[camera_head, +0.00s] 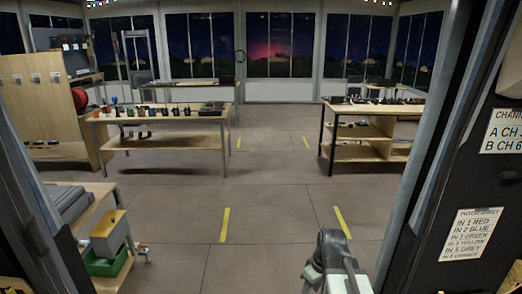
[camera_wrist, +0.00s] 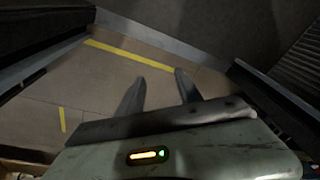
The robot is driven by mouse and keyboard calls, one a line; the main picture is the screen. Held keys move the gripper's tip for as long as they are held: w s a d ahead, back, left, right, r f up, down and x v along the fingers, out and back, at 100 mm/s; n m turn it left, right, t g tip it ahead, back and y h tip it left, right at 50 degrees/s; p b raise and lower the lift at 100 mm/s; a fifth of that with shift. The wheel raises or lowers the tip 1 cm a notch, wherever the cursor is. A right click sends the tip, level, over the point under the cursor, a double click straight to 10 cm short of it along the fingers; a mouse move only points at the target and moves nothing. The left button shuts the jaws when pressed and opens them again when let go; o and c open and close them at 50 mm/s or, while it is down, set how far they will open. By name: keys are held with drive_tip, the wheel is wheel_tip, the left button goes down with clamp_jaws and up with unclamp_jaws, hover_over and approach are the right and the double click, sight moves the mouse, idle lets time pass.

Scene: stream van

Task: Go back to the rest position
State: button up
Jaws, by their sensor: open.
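My arm shows at the bottom right of the head view, folded, with its end hidden from that camera. In the wrist view my gripper (camera_wrist: 158,92) has its two fingers apart with nothing between them. Beyond the fingers is the bare floor (camera_wrist: 105,88) with a yellow tape line (camera_wrist: 130,55). No held object shows.
A doorway with a dark right-hand wall (camera_head: 470,190) and signs (camera_head: 470,234) frames the head view. Past it, workbenches stand left (camera_head: 165,116) and right (camera_head: 375,108). A low bench at near left bears a green bin (camera_head: 105,266). The floor aisle (camera_head: 275,165) between is clear.

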drive_tip(key=s+m, duration=0.1)
drive_tip(key=m, duration=0.1)
drive_tip(key=s+m+h, duration=0.1)
drive_tip(key=m, duration=0.1)
drive_tip(key=s+a+m+g, duration=0.1)
drive_tip(key=m, duration=0.2)
drive_tip(key=shift+s+a+f, duration=0.1)
drive_tip(key=shift+s+f, duration=0.05)
drive_tip(key=shift+s, duration=0.25)
drive_tip(key=shift+c, duration=0.6)
